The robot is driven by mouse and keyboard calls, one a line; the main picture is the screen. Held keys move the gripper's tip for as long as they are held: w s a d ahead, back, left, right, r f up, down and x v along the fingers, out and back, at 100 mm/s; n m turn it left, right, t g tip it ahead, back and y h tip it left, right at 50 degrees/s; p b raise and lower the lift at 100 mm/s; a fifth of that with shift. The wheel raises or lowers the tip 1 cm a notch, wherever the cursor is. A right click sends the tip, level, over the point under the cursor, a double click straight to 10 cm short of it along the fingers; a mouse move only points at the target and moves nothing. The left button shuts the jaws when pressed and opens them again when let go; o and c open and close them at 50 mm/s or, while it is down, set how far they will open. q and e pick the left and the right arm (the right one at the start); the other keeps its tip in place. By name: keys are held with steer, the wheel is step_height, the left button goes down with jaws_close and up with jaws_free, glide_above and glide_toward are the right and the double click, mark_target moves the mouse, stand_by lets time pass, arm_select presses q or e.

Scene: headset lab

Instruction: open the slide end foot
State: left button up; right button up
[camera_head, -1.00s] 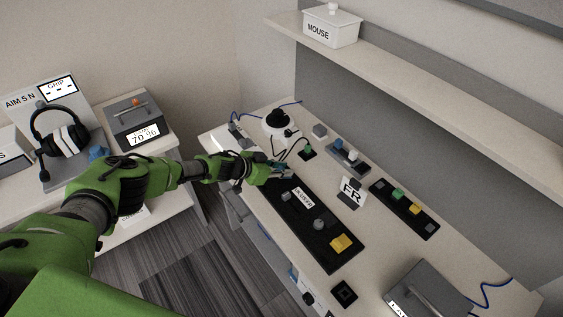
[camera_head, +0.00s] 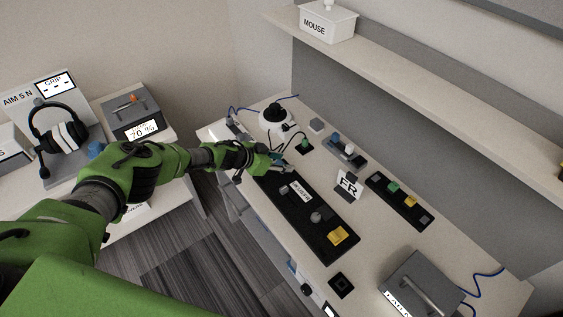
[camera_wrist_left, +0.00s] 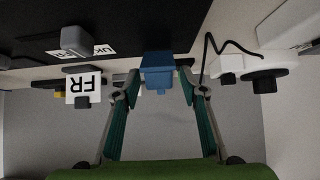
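A long black board (camera_head: 302,212) lies on the workbench, with grey knobs and a yellow block (camera_head: 338,235) on it. In the left wrist view a blue block (camera_wrist_left: 157,72) stands at the board's edge; I cannot tell for sure whether it is the slide end foot. My left gripper (camera_head: 284,164) is at the board's far end in the head view and covers that end. In the wrist view its two fingers (camera_wrist_left: 158,92) are apart, with the blue block between and just beyond their tips; contact is not clear. My right gripper is not in view.
A white round device (camera_head: 275,118) with a black top and cable stands beyond the gripper. An FR sign (camera_head: 348,186), a strip of coloured blocks (camera_head: 398,200) and a grey box (camera_head: 420,285) are to the right. A shelf (camera_head: 430,100) overhangs the bench's back.

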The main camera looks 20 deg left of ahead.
arm_select(q)
steer(key=shift+s+a+r, duration=0.1)
steer(key=v, duration=1.1)
steer(key=shift+s+a+r, duration=0.2)
stand_by(0.5)
